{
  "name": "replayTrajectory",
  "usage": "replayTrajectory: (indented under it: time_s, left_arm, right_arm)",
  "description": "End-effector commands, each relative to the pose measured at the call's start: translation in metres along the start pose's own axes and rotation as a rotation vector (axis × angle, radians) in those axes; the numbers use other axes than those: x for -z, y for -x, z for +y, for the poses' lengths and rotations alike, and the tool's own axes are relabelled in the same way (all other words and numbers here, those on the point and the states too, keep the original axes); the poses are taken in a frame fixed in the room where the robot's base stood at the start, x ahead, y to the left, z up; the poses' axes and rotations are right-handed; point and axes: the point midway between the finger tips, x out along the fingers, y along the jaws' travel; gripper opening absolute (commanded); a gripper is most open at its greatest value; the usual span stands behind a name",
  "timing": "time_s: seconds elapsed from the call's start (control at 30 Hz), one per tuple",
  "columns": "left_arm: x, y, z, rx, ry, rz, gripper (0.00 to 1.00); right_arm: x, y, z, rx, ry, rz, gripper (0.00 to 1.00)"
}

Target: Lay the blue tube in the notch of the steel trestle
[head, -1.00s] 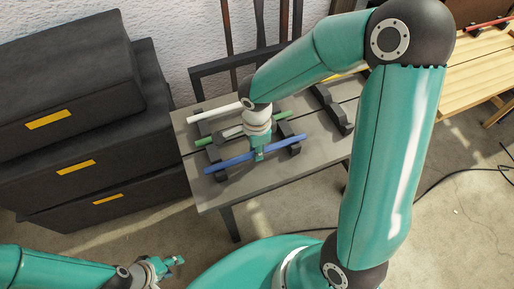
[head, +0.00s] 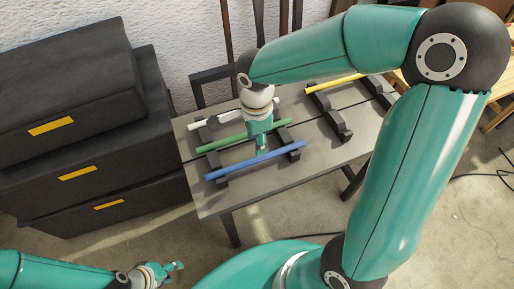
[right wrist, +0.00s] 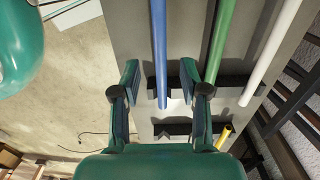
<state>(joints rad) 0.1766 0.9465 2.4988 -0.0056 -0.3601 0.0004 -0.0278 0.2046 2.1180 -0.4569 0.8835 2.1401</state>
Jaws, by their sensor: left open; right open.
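The blue tube (head: 230,168) lies slanted across two dark notched supports at the near side of a grey table. My right gripper (head: 262,150) is over its middle, pointing down. In the right wrist view the blue tube (right wrist: 160,50) runs between the two spread fingers, with gaps on both sides, so the gripper is open and empty. My left gripper (head: 172,267) is low at the left, away from the table, open and empty. I cannot make out the steel trestle in either view.
A green tube (head: 222,143) and a white tube (head: 201,124) lie behind the blue one. A yellow tube (head: 335,81) lies on other dark supports (head: 328,115) at the right. Black boxes (head: 65,130) stand left of the grey table (head: 215,200). My right arm hides much of the right side.

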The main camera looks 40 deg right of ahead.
Motion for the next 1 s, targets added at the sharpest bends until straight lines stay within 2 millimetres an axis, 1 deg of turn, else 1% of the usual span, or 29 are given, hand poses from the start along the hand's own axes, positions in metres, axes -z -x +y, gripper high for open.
replayTrajectory:
  time_s: [0.03,0.1,0.2,0.3,0.43,1.0]
  left_arm:
    - [0.000,0.001,0.001,0.000,0.000,0.000,0.44]
    - [0.000,0.002,0.001,0.000,0.000,0.000,0.44]
    - [0.000,0.003,0.001,0.000,0.000,0.000,0.44]
    - [0.000,0.003,0.001,0.000,0.000,0.000,0.44]
    - [0.000,0.003,0.001,0.000,0.000,0.000,0.44]
    - [0.000,0.003,0.001,0.000,0.000,0.000,0.44]
  right_arm:
    - [-0.001,0.012,-0.001,0.005,0.000,-0.002,0.44]
    - [-0.001,0.022,-0.001,0.004,0.002,-0.001,0.44]
    - [0.000,0.033,0.000,0.002,0.000,-0.001,0.44]
    - [0.000,0.039,0.000,0.000,0.001,-0.001,0.44]
    - [0.000,0.041,0.000,0.000,0.001,0.000,0.44]
    - [-0.001,0.041,0.000,-0.001,0.002,0.000,0.44]
